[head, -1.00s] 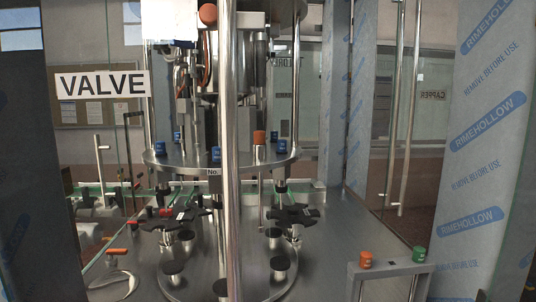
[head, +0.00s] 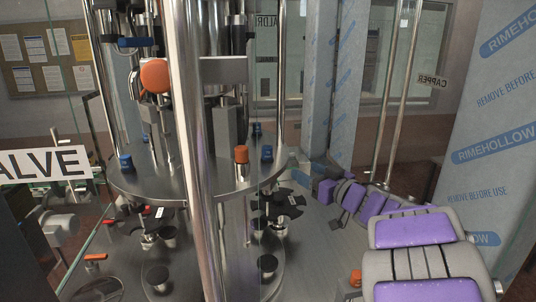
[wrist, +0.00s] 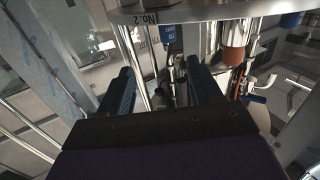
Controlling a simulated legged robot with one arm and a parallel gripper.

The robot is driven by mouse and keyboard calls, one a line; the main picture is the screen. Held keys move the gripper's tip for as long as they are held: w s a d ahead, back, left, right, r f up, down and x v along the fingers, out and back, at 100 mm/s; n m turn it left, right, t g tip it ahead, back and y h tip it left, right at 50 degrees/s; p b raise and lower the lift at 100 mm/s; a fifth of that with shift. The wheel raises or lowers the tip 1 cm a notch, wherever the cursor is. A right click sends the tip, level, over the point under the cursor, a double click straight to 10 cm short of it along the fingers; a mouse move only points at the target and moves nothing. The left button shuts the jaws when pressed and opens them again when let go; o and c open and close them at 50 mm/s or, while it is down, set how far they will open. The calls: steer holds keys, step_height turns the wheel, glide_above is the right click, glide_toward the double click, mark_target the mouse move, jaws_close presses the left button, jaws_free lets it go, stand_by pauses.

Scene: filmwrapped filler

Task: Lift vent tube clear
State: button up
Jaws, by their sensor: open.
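In the wrist view my gripper (wrist: 158,76) is open, its two dark fingers spread apart and pointing toward the machine's round plate. A blue fitting (wrist: 170,36) with a pale number hangs at the plate's rim beyond the fingertips. A slender metal tube (wrist: 172,72) shows below it, in the gap between the fingers; I cannot tell for sure that this is the vent tube. Nothing is visibly gripped. In the head view my purple-padded arm reaches in from the lower right toward the round plate (head: 225,186), which carries several blue caps and an orange cap (head: 241,155).
A steel column (head: 190,150) stands in front of the machine. Black star-shaped parts (head: 280,207) sit below the plate. An orange-capped fitting (wrist: 234,55) hangs right of my gripper.

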mark_target(270, 151)
steer(key=x, duration=1.2)
steer(key=shift+s+a, duration=0.15)
steer(key=shift+a, duration=0.4)
steer(key=shift+w+a+r+y, duration=0.2)
steer(key=shift+w+a+y, duration=0.1)
steer(key=shift+w+a, duration=0.15)
steer(key=x, duration=0.4)
steer(key=shift+s, duration=0.1)
steer(key=c, duration=1)
steer(key=shift+c, duration=0.2)
steer(key=shift+r, duration=0.15)
